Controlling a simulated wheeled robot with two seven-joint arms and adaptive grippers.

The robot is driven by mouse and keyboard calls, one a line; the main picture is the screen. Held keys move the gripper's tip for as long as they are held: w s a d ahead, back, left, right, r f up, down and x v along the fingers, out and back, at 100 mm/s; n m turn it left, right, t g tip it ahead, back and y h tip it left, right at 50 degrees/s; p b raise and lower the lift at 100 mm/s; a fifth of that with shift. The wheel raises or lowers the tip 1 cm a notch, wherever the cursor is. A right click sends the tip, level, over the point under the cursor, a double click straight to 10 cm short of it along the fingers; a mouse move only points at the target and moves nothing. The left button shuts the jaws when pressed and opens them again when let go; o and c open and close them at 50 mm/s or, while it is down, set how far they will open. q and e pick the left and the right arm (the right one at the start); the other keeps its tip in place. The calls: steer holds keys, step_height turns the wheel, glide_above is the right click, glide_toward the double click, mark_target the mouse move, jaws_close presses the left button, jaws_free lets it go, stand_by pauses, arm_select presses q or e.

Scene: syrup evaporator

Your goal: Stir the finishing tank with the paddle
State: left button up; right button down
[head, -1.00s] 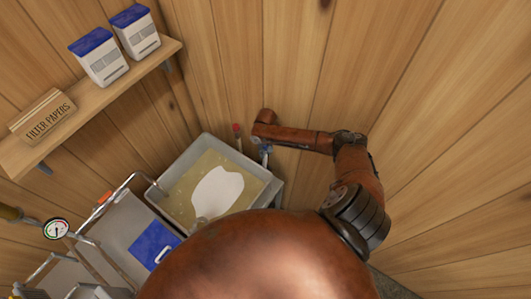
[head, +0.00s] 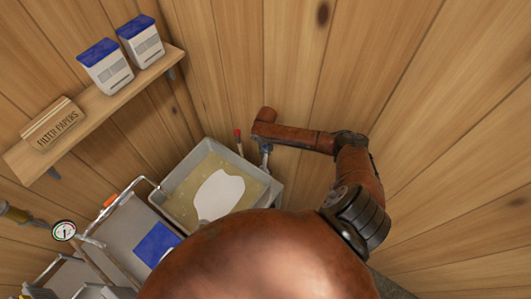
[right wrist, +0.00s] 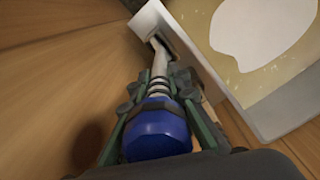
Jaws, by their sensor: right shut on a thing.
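The finishing tank (head: 172,207) is a grey open tray of amber liquid with a white irregular patch on its surface. My right gripper (head: 265,152) is beside the tank's right far corner in the head view. In the right wrist view it is shut on a blue-ended fitting (right wrist: 157,132) with a ribbed metal stem. My left gripper is out of view.
A wooden shelf (head: 110,112) at upper left holds two blue-topped cartons (head: 106,72) and a filter papers box (head: 52,125). A grey pan with a blue panel (head: 153,243) and a dial gauge (head: 64,230) lie left of the tank. Plank walls close in behind and right.

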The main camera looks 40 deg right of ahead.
step_height(320, 180, up, 12)
steer(key=shift+r, duration=0.8)
steer(key=shift+s, duration=0.1)
stand_by(1.2)
